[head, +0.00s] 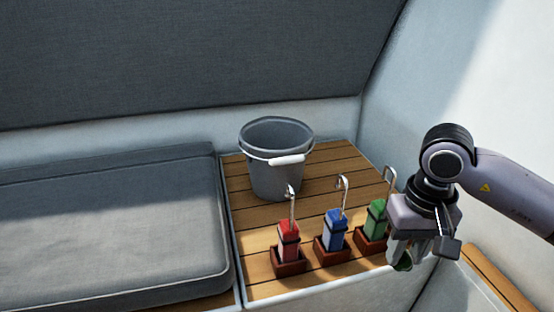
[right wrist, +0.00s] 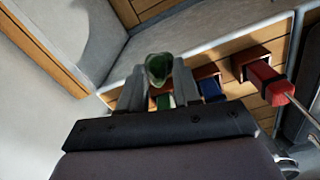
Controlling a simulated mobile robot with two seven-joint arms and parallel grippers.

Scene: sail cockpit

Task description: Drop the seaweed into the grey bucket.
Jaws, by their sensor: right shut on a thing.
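The grey bucket (head: 275,175) stands upright on the slatted wooden bench top, its white-gripped handle hanging at the front. Its mouth is open upward. My right gripper (head: 407,257) is to the right of and lower in the picture than the bucket, by the bench's front right edge. In the right wrist view, the gripper (right wrist: 160,88) is shut on a dark green piece, the seaweed (right wrist: 159,68), held between its two grey fingers. My left gripper is not in view.
Red (head: 288,240), blue (head: 335,230) and green (head: 376,218) blocks with metal hooks stand in brown holders between the bucket and my right gripper. A grey cushion (head: 110,230) lies at left. A white wall (head: 455,70) rises at right. Bare slats (head: 335,160) lie right of the bucket.

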